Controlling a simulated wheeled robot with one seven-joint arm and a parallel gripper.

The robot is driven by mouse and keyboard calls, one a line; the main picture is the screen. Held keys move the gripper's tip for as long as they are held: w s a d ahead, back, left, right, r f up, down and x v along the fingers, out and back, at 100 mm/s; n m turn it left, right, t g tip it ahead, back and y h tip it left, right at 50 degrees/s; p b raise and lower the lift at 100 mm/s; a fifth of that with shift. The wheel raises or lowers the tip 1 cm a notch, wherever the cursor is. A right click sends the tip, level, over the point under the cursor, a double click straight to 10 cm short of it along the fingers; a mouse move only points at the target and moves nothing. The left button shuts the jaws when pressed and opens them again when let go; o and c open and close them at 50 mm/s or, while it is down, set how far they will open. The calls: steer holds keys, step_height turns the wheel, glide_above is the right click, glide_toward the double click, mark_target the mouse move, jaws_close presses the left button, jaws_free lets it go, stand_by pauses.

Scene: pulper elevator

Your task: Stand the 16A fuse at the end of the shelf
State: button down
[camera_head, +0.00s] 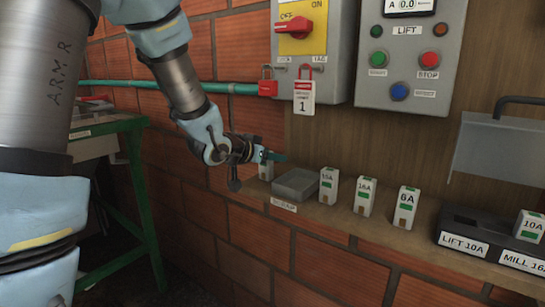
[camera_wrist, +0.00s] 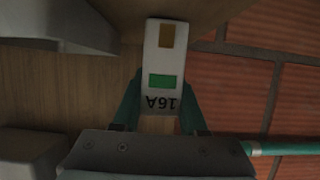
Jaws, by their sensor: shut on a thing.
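A white 16A fuse (camera_wrist: 161,62) with a green band and a brown patch is between the two teal fingers of my gripper (camera_wrist: 160,112) in the wrist view. Its label reads upside down there. In the head view my gripper (camera_head: 268,157) is at the left end of the wooden shelf (camera_head: 330,213), and the held fuse (camera_head: 266,171) shows partly below the fingers, looking upright. I cannot tell whether its base touches the shelf. Another 16A fuse (camera_head: 364,197) stands on the shelf further right.
A grey tray (camera_head: 296,186) sits just right of my gripper. A 10A fuse (camera_head: 328,186) and a 6A fuse (camera_head: 405,208) stand beyond it. A black holder (camera_head: 490,238) labelled LIFT 10A and MILL 16A carries another 10A fuse (camera_head: 530,226). Lockout tag and padlock hang above.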

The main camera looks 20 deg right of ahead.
steer(key=shift+f, duration=0.2)
steer(key=shift+c, duration=2.2)
jaws_free()
steer(key=shift+r, duration=0.15)
